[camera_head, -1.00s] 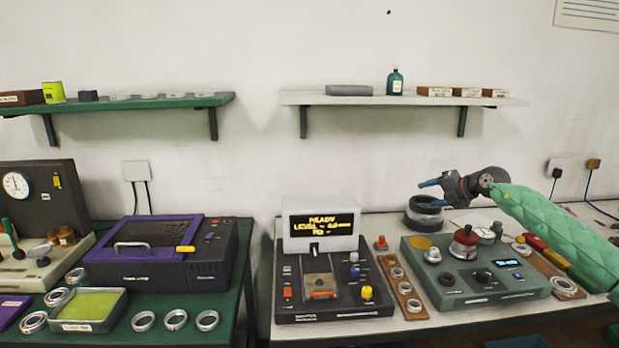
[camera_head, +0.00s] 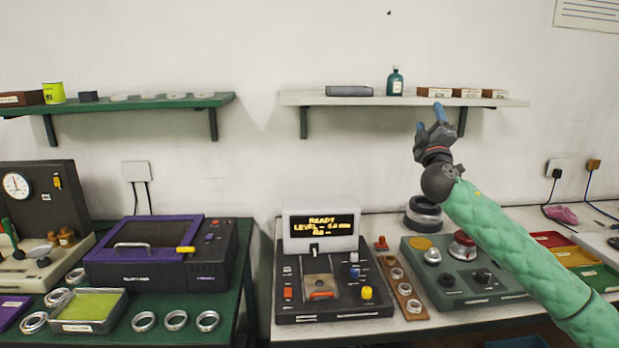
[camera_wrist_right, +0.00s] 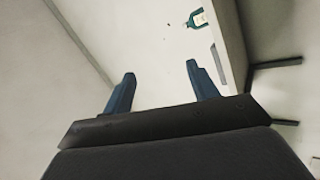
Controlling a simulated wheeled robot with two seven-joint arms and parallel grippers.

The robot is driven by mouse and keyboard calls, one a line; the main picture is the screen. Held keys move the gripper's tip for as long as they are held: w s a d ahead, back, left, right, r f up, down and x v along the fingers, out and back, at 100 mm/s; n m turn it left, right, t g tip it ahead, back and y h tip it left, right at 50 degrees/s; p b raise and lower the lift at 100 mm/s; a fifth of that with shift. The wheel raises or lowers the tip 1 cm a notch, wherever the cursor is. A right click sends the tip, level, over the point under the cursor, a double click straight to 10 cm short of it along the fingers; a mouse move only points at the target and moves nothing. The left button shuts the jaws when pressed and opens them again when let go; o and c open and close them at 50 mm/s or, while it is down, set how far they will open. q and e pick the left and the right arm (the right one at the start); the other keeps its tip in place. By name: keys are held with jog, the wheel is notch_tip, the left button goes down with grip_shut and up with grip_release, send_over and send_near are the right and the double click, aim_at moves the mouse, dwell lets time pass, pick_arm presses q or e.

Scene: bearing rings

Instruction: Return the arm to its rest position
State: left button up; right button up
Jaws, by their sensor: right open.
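My right arm in its green quilted sleeve comes in from the lower right of the head view. My right gripper (camera_head: 430,116) points up, just below the front of the white shelf in the picture, with nothing between its fingers. In the right wrist view its two blue fingers (camera_wrist_right: 160,90) stand well apart and empty, facing the bare wall. My left gripper is in neither view.
The white shelf (camera_head: 290,98) holds a green bottle (camera_head: 395,82) and small boxes. Below are a grey-green control unit (camera_head: 470,292), stacked dark rings (camera_head: 424,212) and a black tester with a display (camera_head: 320,225). A purple machine (camera_head: 150,250) stands left.

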jog(key=s+a+f+m+g, duration=0.2)
jog(key=s+a+f+g, duration=0.3)
jog(key=f, duration=0.7)
jog(key=s+a+f+m+g+y, duration=0.15)
jog(key=s+f+g, duration=0.25)
jog(key=s+f, duration=0.5)
jog(key=s+a+f+m+g, duration=0.3)
jog(key=s+f+g, duration=0.1)
jog(key=f, duration=1)
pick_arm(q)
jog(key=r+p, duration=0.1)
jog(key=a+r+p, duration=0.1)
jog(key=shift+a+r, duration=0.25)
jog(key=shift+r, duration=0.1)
pick_arm(e)
jog(key=s+a+f+m+g+y, duration=0.1)
jog(key=s+a+f+g, duration=0.1)
jog(key=s+f, duration=0.8)
jog(key=s+a+f+m+g+y, duration=0.1)
jog(key=s+f+g, duration=0.3)
jog(key=s+f, duration=0.6)
jog(key=s+a+f+m+g+y, duration=0.1)
jog(key=s+a+f+g, duration=0.2)
jog(key=s+f, duration=0.7)
jog(key=s+a, duration=0.1)
jog(key=s, duration=0.9)
jog(key=shift+s+f+y, duration=0.35)
